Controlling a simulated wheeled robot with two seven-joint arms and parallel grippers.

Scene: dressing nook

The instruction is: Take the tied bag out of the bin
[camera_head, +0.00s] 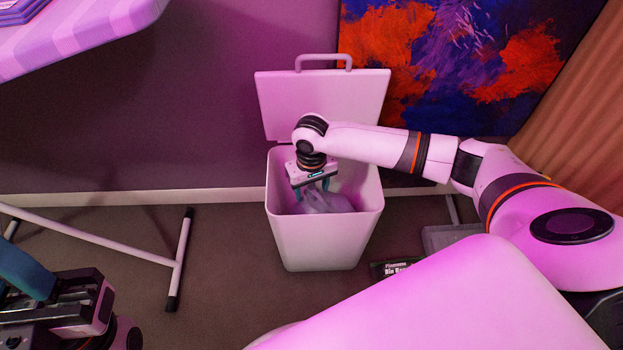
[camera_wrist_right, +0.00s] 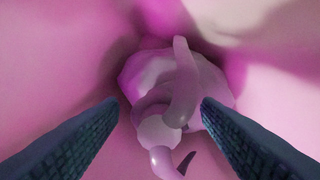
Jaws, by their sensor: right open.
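The bin (camera_head: 325,243) stands on the floor against the wall with its lid (camera_head: 322,104) raised behind it. The tied bag (camera_head: 327,202) lies inside, low in the bin. My right gripper (camera_head: 313,187) reaches down into the bin's mouth, just above the bag. In the right wrist view the bag (camera_wrist_right: 150,80) shows its knot and loose tied ends between the two open fingers (camera_wrist_right: 160,112), with gaps at both sides. My left gripper (camera_head: 85,305) is at the lower left, far from the bin; its fingertips are not clear.
An ironing board (camera_head: 75,35) is at the upper left, with its leg (camera_head: 181,255) on the floor. A bright painting (camera_head: 460,65) stands behind the bin on the right. A dark box with lettering (camera_head: 392,270) lies on the floor right of the bin.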

